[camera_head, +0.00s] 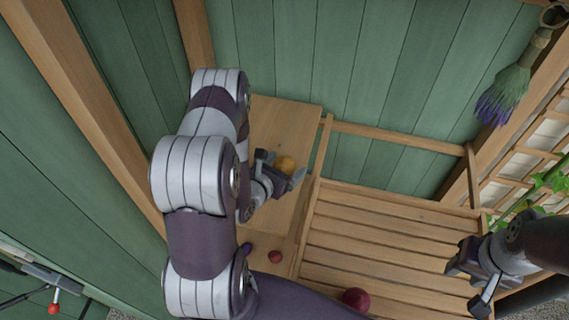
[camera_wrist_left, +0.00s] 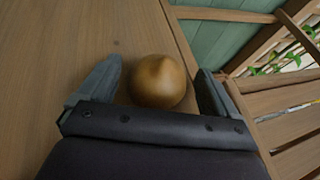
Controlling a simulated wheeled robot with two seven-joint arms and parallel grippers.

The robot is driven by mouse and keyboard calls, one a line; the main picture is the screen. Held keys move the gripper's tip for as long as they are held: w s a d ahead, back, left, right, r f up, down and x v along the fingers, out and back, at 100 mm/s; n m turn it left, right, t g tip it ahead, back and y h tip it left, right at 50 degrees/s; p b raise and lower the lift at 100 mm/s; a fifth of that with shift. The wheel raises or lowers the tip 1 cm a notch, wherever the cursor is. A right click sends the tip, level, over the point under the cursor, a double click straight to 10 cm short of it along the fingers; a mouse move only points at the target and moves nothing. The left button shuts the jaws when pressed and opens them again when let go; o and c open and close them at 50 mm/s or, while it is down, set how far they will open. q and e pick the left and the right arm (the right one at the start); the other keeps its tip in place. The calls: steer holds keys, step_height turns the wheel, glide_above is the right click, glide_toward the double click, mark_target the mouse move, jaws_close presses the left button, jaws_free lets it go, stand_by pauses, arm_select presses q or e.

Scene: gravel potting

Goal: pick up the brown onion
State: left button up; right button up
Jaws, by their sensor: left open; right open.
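The brown onion (camera_head: 286,163) rests on a wooden board or tabletop (camera_head: 262,120) in the head view. In the left wrist view the onion (camera_wrist_left: 157,81) is round and golden brown with a pointed tip, and sits between the two open fingers. The left gripper's fingers also show in the left wrist view (camera_wrist_left: 153,88). My right gripper (camera_head: 470,278) is open and empty at the lower right of the head view, far from the onion.
A slatted wooden bench (camera_head: 385,237) lies right of the tabletop. Lavender (camera_head: 503,95) hangs at the upper right. Green plank walls stand behind.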

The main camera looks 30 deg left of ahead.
arm_select(q)
steer(key=shift+w+a+f, duration=0.25)
steer(key=shift+w, duration=0.05)
steer(key=shift+s+d+r, duration=0.15)
steer(key=shift+s, duration=0.05)
steer(key=c, duration=1.1)
steer(key=shift+w, duration=0.1)
